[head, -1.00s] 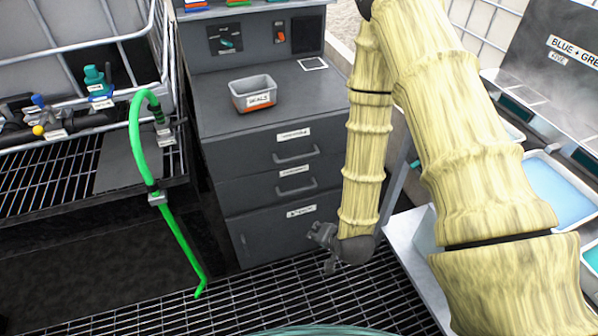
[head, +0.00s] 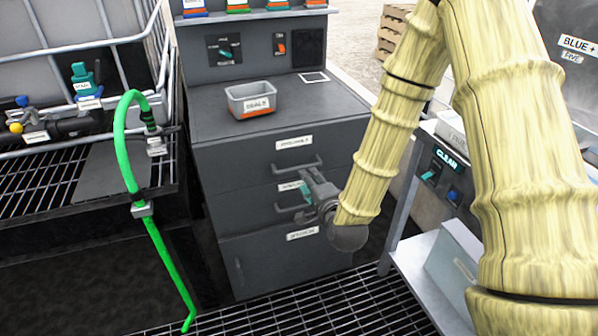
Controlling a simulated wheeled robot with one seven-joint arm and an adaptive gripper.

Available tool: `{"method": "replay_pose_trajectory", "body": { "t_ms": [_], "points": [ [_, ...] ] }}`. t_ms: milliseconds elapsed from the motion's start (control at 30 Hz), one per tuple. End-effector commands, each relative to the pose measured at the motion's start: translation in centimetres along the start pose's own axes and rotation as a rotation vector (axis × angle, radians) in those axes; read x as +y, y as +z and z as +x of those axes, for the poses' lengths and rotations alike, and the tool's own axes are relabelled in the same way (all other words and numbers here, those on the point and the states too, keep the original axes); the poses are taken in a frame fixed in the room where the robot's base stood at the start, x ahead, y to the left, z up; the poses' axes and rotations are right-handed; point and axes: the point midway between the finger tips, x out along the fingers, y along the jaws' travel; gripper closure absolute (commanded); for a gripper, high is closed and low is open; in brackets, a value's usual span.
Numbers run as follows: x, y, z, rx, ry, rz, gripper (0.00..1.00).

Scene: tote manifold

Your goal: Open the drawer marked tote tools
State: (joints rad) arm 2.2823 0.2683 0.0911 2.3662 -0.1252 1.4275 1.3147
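The grey cabinet (head: 225,165) has three drawer fronts stacked under its worktop. The top drawer (head: 240,163) has a white label and a bar handle. The middle drawer (head: 245,210) has a bar handle and a label partly covered by my gripper. The bottom front (head: 270,265) has a label and a small upright handle at its left. The labels are too small to read surely, so I cannot tell which says tote tools. All look shut. My gripper (head: 304,198) is at the right end of the middle handle, fingers apart. I cannot tell whether it touches the handle.
A labelled grey bin (head: 252,98) stands on the worktop. A green hose (head: 160,250) hangs at the left beside a pipe rack. A side bench (head: 425,270) with a box stands close at the right. The grated floor (head: 340,305) before the cabinet is clear.

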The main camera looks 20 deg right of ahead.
Motion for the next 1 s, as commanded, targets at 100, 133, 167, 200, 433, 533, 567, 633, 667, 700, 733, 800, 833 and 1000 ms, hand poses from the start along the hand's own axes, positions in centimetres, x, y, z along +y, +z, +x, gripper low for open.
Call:
{"method": "replay_pose_trajectory", "body": {
  "t_ms": [100, 133, 167, 200, 433, 533, 567, 633, 667, 700, 733, 800, 833, 1000],
  "points": [
    [0.0, 0.0, 1.9, 0.000, -0.001, -0.002, 0.67],
    [0.0, 0.0, 2.4, 0.000, -0.002, -0.003, 0.67],
    [0.0, 0.0, 2.9, 0.000, -0.001, -0.003, 0.67],
    [0.0, 0.0, 3.6, 0.000, -0.001, -0.003, 0.67],
    [0.1, 0.0, 7.0, 0.000, 0.001, -0.003, 0.67],
    [0.1, 0.0, 8.0, 0.000, 0.001, -0.003, 0.67],
    [0.1, 0.0, 8.3, 0.000, 0.001, -0.003, 0.67],
    [0.0, 0.0, 8.8, 0.000, 0.000, -0.003, 0.67],
    [0.0, 0.0, 8.9, 0.000, 0.001, -0.003, 0.67],
    [0.1, 0.0, 9.0, 0.000, 0.001, -0.003, 0.67],
    [0.1, 0.0, 9.1, 0.000, 0.002, -0.002, 0.67],
    [0.1, 0.0, 9.2, 0.000, 0.002, -0.002, 0.67],
    [0.1, 0.0, 9.2, 0.000, 0.002, -0.002, 0.67],
    [0.1, 0.0, 9.2, 0.000, 0.002, -0.002, 0.67]
  ]
}}
